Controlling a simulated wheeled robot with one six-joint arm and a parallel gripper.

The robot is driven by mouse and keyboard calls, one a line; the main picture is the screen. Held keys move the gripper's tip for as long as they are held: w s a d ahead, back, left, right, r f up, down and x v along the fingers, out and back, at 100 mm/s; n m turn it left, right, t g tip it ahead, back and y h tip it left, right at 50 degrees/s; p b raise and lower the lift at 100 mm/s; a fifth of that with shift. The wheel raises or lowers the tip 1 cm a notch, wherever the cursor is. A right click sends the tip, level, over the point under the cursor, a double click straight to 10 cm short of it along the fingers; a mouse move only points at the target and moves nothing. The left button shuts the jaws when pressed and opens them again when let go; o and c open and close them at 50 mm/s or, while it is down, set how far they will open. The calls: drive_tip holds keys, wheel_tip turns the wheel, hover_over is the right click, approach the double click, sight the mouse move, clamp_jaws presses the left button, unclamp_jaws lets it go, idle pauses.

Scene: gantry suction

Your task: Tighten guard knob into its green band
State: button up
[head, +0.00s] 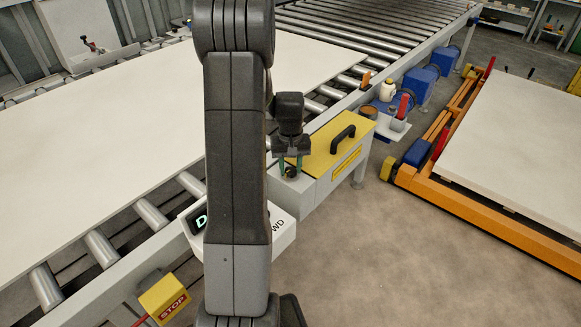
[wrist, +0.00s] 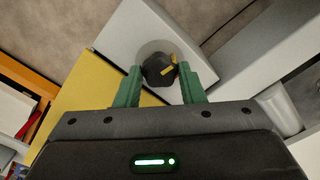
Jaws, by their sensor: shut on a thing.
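The guard knob (head: 291,172) is small and black, on the grey end of the guard housing beside the yellow cover. In the wrist view the knob (wrist: 157,68) shows a yellow pointer mark toward its right side and sits over a round grey disc (wrist: 148,48). My gripper (head: 291,164) comes down on it from above. In the wrist view the green fingers of my gripper (wrist: 162,82) are on either side of the knob, shut on it. I cannot make out a green band apart from the green fingers.
The yellow guard cover (head: 325,150) has a black handle (head: 343,139). A large pale board (head: 110,130) lies on the roller conveyor (head: 350,35). A STOP box (head: 165,298) is at lower left. An orange lift table (head: 480,220) stands right, with open floor between.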

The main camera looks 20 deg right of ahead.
sight(291, 169)
drive_tip(key=shift+m, duration=0.6)
drive_tip(key=o, duration=1)
drive_tip(key=shift+r, duration=0.15)
wheel_tip(291, 169, up, 14)
drive_tip(key=shift+f, duration=0.15)
